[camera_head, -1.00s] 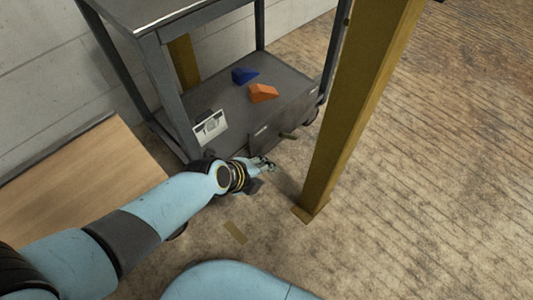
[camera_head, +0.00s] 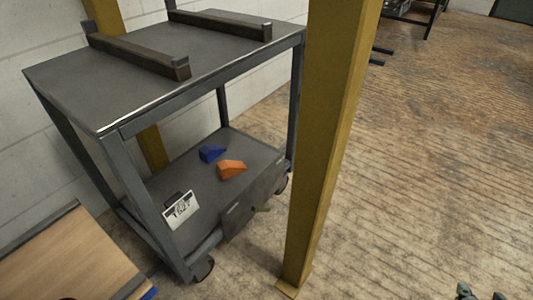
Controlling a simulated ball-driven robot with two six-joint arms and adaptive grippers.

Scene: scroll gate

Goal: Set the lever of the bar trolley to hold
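The bar trolley (camera_head: 75,82) is a dark grey metal cart with a top plate and a lower shelf, standing against the wall at the left. A grey panel (camera_head: 240,216) is on the near side of its lower shelf. A small lever (camera_head: 262,208) sticks out from this panel; its setting is too small to read. A white card with dark marks (camera_head: 180,211) stands beside the panel. Two fingertips of what appears to be my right gripper (camera_head: 481,294) show at the bottom right edge, apart and empty, far from the lever. My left gripper is not in view.
A yellow post (camera_head: 327,150) stands just right of the trolley. Two dark bars (camera_head: 140,54) lie on the trolley top. A blue wedge (camera_head: 211,154) and an orange wedge (camera_head: 231,169) lie on the lower shelf. A wooden board (camera_head: 65,262) is at lower left. Floor at right is clear.

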